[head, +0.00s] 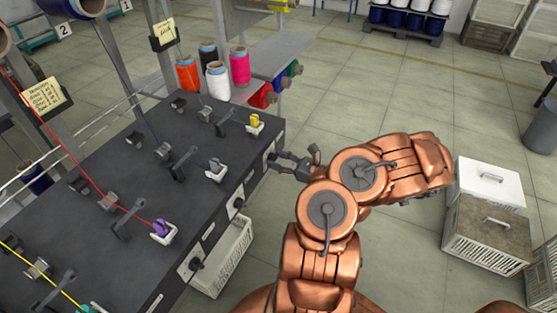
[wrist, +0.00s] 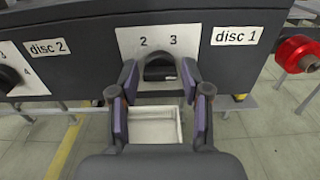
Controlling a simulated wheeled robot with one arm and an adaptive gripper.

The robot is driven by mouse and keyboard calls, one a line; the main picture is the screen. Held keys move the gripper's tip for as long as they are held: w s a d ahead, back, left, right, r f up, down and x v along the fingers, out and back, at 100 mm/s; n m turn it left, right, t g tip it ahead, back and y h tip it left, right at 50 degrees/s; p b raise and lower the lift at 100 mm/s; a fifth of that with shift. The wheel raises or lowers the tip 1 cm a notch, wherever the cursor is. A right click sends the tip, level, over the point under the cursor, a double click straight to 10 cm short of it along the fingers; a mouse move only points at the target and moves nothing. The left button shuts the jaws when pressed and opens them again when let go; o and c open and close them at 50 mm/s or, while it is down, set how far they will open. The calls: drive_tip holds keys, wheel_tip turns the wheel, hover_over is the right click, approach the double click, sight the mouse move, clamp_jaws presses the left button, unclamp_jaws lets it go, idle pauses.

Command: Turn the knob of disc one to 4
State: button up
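The disc 1 knob (wrist: 160,68) is a dark rounded knob on a white number plate (wrist: 130,40) in the wrist view. The numbers 2 and 3 show above it; the rest of the dial and the knob's pointer are hidden or unclear. The label "disc 1" (wrist: 236,36) is right of the plate. My gripper (wrist: 160,80) has its fingers apart, one on each side of the knob; I cannot tell whether they touch it. In the head view my gripper (head: 289,161) is at the right side of the dark bench, by its far end.
The disc 2 knob (wrist: 8,78) is on the left. A red spool (wrist: 298,55) is at the right. The dark bench (head: 90,190) carries several bobbin holders. Thread cones (head: 217,82) stand at its far end. Crates (head: 488,185) stand on the floor at right.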

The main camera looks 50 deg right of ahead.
drive_tip(key=shift+o, duration=0.7)
drive_tip(key=v, duration=1.2)
